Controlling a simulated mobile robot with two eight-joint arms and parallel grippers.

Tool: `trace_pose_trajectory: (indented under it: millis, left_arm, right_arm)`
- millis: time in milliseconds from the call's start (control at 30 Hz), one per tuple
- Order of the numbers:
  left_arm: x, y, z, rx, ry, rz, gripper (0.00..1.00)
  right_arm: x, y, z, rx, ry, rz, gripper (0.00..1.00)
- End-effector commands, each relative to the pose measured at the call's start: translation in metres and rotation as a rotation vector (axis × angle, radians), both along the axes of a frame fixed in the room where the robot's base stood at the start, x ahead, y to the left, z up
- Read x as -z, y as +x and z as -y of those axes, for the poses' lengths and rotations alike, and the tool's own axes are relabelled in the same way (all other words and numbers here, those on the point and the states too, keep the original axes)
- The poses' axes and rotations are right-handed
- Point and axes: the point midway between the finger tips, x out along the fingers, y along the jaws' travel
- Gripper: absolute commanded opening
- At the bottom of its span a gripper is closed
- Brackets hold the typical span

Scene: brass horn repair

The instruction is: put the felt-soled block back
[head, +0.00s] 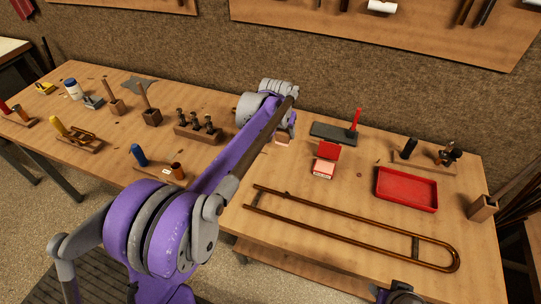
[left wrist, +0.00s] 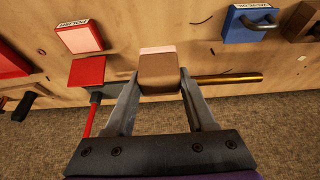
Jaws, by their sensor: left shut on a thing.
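The felt-soled block (left wrist: 158,76) is a small brown block with a pale pinkish layer on one face. My left gripper (left wrist: 158,88) is shut on it, with one finger on each side. In the head view my left gripper (head: 286,128) is over the far part of the bench, left of a dark plate, and a small part of the block (head: 282,140) shows below it. I cannot tell whether the block touches the bench. Only a piece of my right arm shows at the bottom edge of the head view; its fingers are hidden.
A blue labelled piece (left wrist: 250,22) and a brass rod (left wrist: 228,78) show nearby. A long brass slide (head: 350,221) and red tray (head: 407,190) lie nearer right.

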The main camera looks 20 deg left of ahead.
Motion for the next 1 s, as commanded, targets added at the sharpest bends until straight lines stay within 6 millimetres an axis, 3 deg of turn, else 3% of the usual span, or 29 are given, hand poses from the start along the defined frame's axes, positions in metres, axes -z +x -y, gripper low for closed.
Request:
trace_pose_trajectory:
  millis: [133,400,567,800,1000]
  left_arm:
    - [0.01,0.002,0.003,0.007,0.0,0.0,0.0]
    - [0.056,0.002,0.003,0.007,0.0,0.0,0.0]
    - [0.067,0.002,0.003,0.006,-0.001,0.0,0.0]
    - [0.098,0.002,0.003,0.005,0.0,0.0,0.0]
    - [0.1,0.002,0.003,0.005,0.0,0.0,0.0]
  right_arm:
    - [0.002,-0.001,0.0,0.0,0.0,-0.001,0.42]
    - [0.005,-0.001,0.0,0.0,0.0,-0.002,0.42]
    - [0.005,-0.001,0.0,0.0,0.0,-0.002,0.42]
    - [0.007,-0.002,0.0,0.0,0.0,-0.003,0.42]
    - [0.007,-0.002,0.0,0.0,0.0,-0.003,0.42]
